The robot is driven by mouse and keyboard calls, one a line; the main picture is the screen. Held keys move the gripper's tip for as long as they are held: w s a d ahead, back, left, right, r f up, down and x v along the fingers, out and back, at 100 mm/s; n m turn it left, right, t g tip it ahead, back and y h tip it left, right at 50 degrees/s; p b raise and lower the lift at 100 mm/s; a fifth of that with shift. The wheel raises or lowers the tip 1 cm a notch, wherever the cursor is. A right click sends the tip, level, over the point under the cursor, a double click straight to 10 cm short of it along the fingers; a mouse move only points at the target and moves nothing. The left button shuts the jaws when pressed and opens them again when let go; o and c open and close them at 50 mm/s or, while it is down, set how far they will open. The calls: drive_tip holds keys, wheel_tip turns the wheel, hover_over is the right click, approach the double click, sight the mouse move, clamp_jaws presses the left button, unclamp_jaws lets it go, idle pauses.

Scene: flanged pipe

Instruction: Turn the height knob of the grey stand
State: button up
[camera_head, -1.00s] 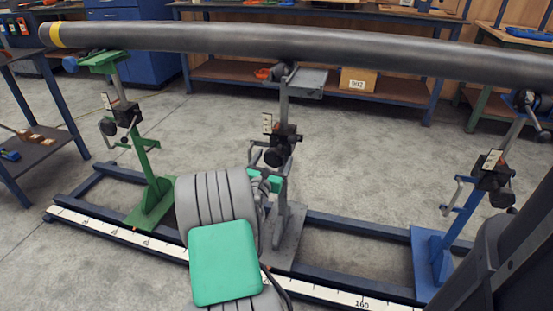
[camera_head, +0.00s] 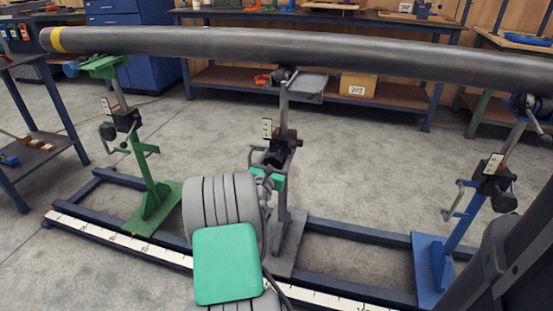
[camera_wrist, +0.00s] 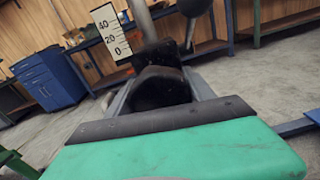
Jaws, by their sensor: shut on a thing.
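The grey stand (camera_head: 284,205) stands upright in the middle of the head view, its head under the dark pipe (camera_head: 240,43). Its black height knob (camera_wrist: 162,90) is on the clamp block below a white scale plate (camera_wrist: 110,32) marked 40, 20, 0. My gripper (camera_wrist: 163,92) is shut on the knob, with one grey finger on each side of it in the wrist view. In the head view my gripper (camera_head: 270,165) is at the stand's clamp, partly behind my own arm. The fingertips' exact contact is hidden there.
A green stand (camera_head: 150,195) is at left and a blue stand (camera_head: 445,225) at right, both under the pipe. A dark floor rail with a white ruler (camera_head: 110,236) runs along the stands' feet. A small crank handle sits close beside the grey stand's clamp.

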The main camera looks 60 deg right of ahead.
drive_tip(key=c, duration=0.4)
drive_tip(key=shift+m, duration=0.4)
drive_tip(key=m, duration=0.4)
drive_tip(key=shift+p, duration=0.35)
drive_tip(key=m, duration=0.5)
drive_tip(key=m+b, duration=0.2)
drive_tip(key=m, duration=0.3)
drive_tip(key=shift+m, duration=0.4)
drive_tip(key=m+b, duration=0.3)
drive_tip(key=m, duration=0.3)
drive_tip(key=shift+s, duration=0.1)
